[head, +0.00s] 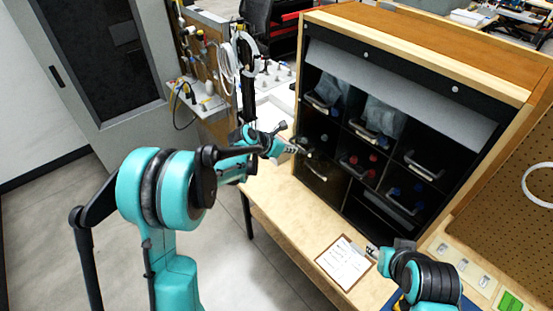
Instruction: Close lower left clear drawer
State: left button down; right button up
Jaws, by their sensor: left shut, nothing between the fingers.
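The dark cabinet (370,72) on the bench holds clear drawers in rows. The lower left clear drawer (321,180) is in the bottom row at the left, with a pale handle on its front. How far it stands out is hard to tell. My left gripper (303,150) is shut and empty, close to the cabinet's left side, just above and left of that drawer. Contact cannot be told. My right gripper (373,251) is low in front of the cabinet by a paper sheet, small and partly hidden by its own arm.
Other clear drawers (325,92) with red and blue items fill the upper and right slots. A framed paper sheet (344,262) lies on the wooden bench (283,208). A tool panel (210,50) with cables stands at the left behind. A pegboard (520,180) is at right.

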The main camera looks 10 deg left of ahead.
aim_at(305, 141)
pick_arm(q)
jog(key=w+d, duration=0.3)
jog(key=w, duration=0.1)
jog(key=shift+w+d, duration=0.35)
jog(key=shift+w, duration=0.05)
jog(key=shift+w+d+r, duration=0.1)
jog(key=shift+w, duration=0.1)
